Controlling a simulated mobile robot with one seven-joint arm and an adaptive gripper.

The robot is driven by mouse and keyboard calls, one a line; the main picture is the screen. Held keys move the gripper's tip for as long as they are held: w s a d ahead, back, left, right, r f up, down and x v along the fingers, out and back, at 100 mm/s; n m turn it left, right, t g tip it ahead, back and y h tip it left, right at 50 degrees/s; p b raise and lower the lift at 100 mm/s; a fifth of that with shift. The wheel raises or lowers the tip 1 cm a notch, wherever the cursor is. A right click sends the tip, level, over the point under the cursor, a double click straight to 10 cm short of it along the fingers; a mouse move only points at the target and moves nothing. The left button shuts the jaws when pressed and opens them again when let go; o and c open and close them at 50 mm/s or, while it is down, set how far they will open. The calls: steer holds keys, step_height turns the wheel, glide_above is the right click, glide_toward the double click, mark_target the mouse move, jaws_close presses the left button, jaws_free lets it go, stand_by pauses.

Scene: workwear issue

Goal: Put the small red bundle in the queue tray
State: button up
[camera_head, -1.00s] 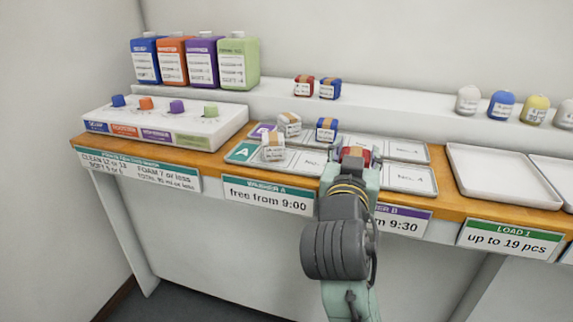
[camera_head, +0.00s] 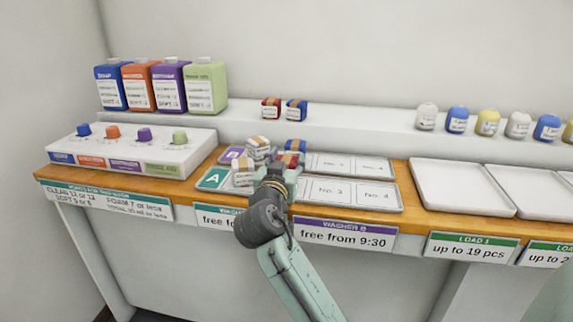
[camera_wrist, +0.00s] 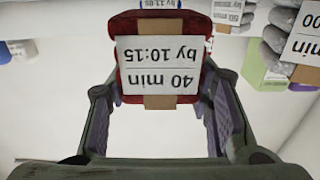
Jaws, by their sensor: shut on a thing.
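My gripper (camera_wrist: 160,120) is shut on a red bundle (camera_wrist: 160,65) with a tan band and a white label reading "40 min by 10:15". In the head view, only a little of this red bundle (camera_head: 292,160) shows above my gripper (camera_head: 277,172). It is at the front numbered tray (camera_head: 350,192), right of two grey-white bundles (camera_head: 257,147) and in front of a blue bundle (camera_head: 295,144). Its height above the tray cannot be told. A second numbered tray (camera_head: 350,165) lies behind. Another small red bundle (camera_head: 270,108) sits on the back shelf.
A blue bundle (camera_head: 297,110) stands beside the shelf's red one. Empty white trays (camera_head: 455,190) lie to the right. A dispenser panel (camera_head: 130,150) with coloured knobs and several bottles (camera_head: 205,88) stand left. Numbered spaces right of my gripper look clear.

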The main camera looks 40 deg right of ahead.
steer(key=shift+f, duration=0.85)
steer(key=shift+f, duration=0.2)
steer(key=o, duration=1.2)
steer(key=shift+c, duration=0.2)
steer(key=shift+r, duration=0.1)
steer(key=shift+s+r, duration=0.1)
steer(key=shift+r, duration=0.15)
steer(key=b+v, duration=0.3)
steer(key=v, duration=0.9)
